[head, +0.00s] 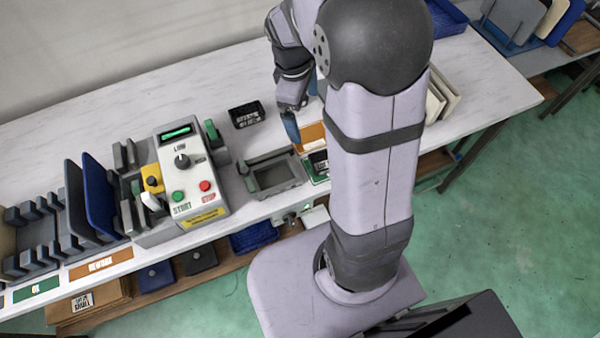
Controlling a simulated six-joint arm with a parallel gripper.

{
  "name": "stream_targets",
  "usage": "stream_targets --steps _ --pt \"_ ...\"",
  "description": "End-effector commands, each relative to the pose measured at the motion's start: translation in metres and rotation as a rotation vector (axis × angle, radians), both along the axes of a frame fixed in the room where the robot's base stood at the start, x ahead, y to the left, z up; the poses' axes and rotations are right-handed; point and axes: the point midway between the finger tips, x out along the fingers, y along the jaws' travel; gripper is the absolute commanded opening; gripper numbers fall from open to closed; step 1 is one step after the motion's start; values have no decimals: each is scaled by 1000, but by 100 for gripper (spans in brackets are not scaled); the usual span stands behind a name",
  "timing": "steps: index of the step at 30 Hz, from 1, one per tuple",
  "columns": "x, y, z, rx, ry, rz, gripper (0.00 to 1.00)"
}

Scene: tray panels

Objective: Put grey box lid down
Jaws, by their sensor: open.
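A grey box (291,187) with an open, shallow recess stands near the table's front edge, right of the control panel. I cannot make out a separate grey lid; it may be hidden behind my arm or be part of this grey piece. My gripper (297,108) is above the table, behind and a little right of the grey box, apart from it. It is open, with a blue finger-like part showing at its lower end. My arm hides part of the table to its right.
A control panel (190,178) with green and red buttons stands left of the grey box. A black crate (246,115) lies behind it. An orange-brown label (311,137) is near the gripper. The back-left table (130,105) is clear.

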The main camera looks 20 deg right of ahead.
Motion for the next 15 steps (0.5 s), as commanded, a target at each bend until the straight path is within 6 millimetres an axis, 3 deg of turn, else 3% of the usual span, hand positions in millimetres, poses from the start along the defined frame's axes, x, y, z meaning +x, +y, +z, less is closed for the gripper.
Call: stream_targets --steps 1,6,10,15 --pt "-23 15 -1 31 -12 -108 100" --pt "-89 51 -12 118 -30 -481 100" --pt "-124 66 -20 154 -29 -683 100" --pt "-146 75 -26 173 -25 -815 100"
